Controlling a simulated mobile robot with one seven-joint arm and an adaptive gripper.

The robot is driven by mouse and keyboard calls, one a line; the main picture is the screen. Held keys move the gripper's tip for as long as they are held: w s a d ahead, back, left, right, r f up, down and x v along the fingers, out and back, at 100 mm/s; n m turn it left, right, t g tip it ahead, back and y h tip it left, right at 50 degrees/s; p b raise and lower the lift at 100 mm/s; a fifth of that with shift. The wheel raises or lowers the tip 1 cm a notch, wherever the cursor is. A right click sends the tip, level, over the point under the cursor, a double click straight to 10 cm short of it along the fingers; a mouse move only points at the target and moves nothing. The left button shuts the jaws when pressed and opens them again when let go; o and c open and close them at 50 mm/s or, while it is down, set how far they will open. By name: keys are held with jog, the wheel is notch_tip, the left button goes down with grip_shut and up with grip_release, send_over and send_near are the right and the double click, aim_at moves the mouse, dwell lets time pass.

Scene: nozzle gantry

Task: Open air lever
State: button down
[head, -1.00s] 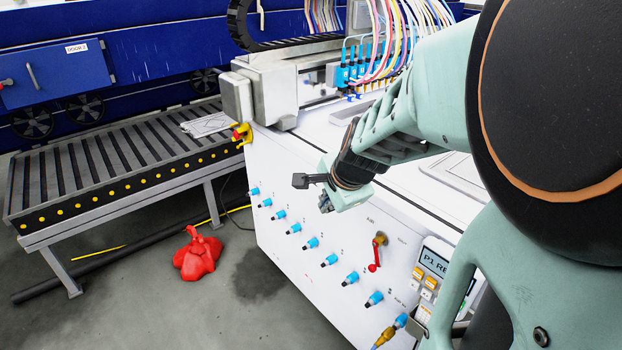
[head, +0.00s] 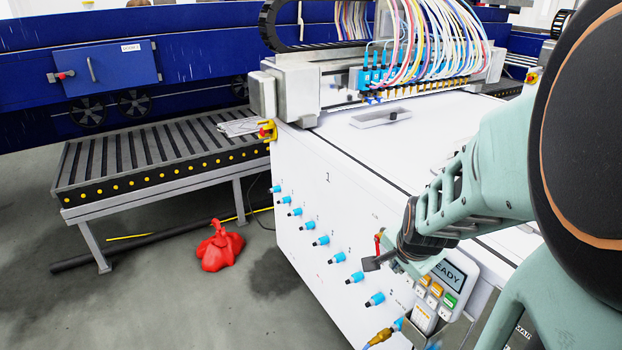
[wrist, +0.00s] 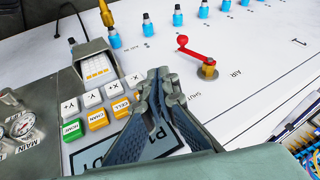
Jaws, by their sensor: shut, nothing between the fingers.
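The air lever (wrist: 196,53) is a red handle on a brass valve on the white cabinet front, with the word AIR printed beside it. In the wrist view it lies just beyond and to the right of my fingertips, not touched. Its red arm runs from the valve to the upper left. In the head view the lever (head: 378,244) is partly hidden behind my wrist. My gripper (wrist: 161,76) is shut and empty, over the upper edge of the button panel in the wrist view. In the head view my gripper (head: 410,270) is between the lever and that panel.
The button panel (head: 437,292) with its display is close beside my gripper. A row of blue fittings (head: 338,257) sticks out of the cabinet front. A roller conveyor (head: 150,150) and a red bag (head: 222,248) stand left.

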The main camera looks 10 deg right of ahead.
jog(key=w+f+b, duration=0.7)
jog(key=w+f, duration=0.1)
jog(key=f, duration=0.1)
jog(key=shift+w+d+f, duration=0.15)
jog(key=shift+d, duration=0.05)
dwell(0.5)
jog(key=shift+w+a+f, duration=0.25)
jog(key=shift+w+f, duration=0.45)
jog(key=shift+f, duration=0.1)
